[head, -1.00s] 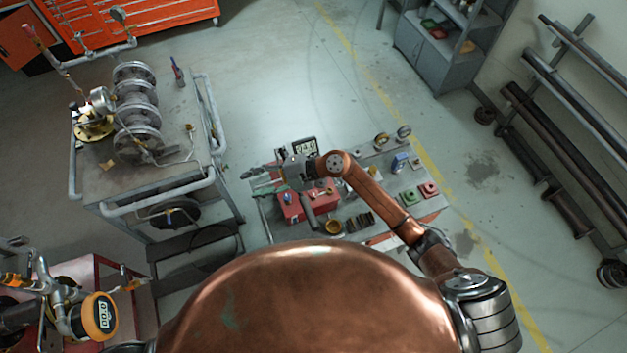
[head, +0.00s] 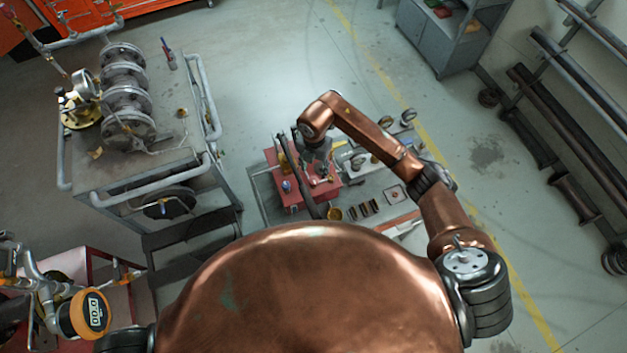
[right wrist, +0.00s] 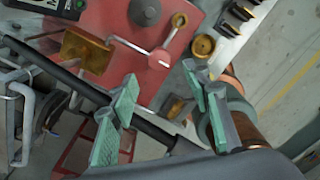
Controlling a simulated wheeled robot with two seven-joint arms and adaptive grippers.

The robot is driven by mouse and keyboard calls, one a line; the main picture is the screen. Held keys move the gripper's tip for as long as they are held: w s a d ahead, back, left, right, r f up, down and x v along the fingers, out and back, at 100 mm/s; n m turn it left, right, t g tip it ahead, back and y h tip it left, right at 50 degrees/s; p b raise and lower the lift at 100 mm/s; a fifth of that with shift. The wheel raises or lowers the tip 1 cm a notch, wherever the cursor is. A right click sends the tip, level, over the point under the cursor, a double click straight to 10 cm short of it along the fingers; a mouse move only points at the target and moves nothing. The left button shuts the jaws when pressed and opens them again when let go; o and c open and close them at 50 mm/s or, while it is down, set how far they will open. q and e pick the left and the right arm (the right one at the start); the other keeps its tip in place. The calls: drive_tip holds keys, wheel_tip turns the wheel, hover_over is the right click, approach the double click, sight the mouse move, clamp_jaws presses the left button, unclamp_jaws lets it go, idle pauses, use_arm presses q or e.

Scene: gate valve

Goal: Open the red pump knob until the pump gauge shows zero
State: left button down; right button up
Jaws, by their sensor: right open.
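The red pump body (head: 289,203) sits on the low cart in front of me. In the right wrist view the red pump (right wrist: 128,68) fills the top, with a grey round cap (right wrist: 145,12) and a thin crossbar with a small reddish ball knob (right wrist: 165,58). I cannot tell surely which part is the task's knob. The pump gauge's dark display (right wrist: 62,7) is cut off at the top left, its reading unclear. My right gripper (head: 318,180) points down over the pump, open and empty; its green-padded fingers (right wrist: 163,108) straddle the view of a black bar, contact unclear. My left gripper is out of view.
A brass block (right wrist: 87,50) and brass ring (right wrist: 203,46) are near the pump. A valve cart (head: 110,182) stands left. An orange gauge (head: 93,312) is at the lower left. Open floor lies behind.

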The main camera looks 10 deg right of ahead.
sight(314, 180)
drive_tip(key=shift+f, duration=0.45)
wheel_tip(314, 180, down, 7)
drive_tip(key=shift+r+p, duration=0.1)
drive_tip(key=shift+p, duration=0.8)
drive_tip(key=c, duration=1.2)
